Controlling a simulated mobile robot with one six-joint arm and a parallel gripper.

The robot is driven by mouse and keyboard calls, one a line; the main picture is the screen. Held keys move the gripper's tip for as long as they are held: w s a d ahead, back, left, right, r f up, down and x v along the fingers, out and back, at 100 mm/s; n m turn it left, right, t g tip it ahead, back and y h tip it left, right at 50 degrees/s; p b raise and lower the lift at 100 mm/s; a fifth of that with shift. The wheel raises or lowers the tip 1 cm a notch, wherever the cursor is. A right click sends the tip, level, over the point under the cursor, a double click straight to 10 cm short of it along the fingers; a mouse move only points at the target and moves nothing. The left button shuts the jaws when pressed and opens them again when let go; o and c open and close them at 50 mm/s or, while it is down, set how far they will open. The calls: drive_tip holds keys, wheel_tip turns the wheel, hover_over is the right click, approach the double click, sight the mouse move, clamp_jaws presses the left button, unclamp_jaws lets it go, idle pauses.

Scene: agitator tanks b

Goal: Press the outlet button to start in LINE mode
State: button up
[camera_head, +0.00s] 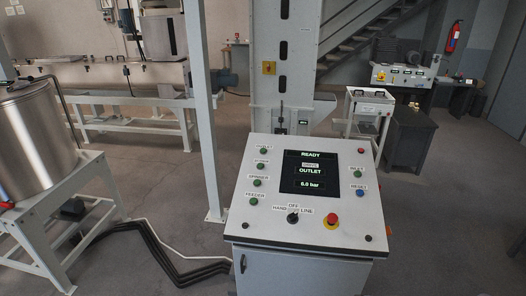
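A control panel (235,222) with a sloped grey top stands on a cabinet in the middle front. Its dark screen (300,178) reads READY, OUTLET and what looks like 6.0 bar in green. Green buttons run down the left side; the top one (264,150) has a small label that seems to read OUTLET. Lower ones include the SPINNER button (257,183) and the FEEDER button (253,201). A black selector knob (293,218) sits among HAND, OFF and LINE labels; its exact pointing is too small to tell. My gripper is not in view.
A blue RESET button (360,193) is on the right side. A steel tank (30,140) on a frame stands at left, with dark cables (165,262) on the floor. A grey post (203,110) rises behind the panel.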

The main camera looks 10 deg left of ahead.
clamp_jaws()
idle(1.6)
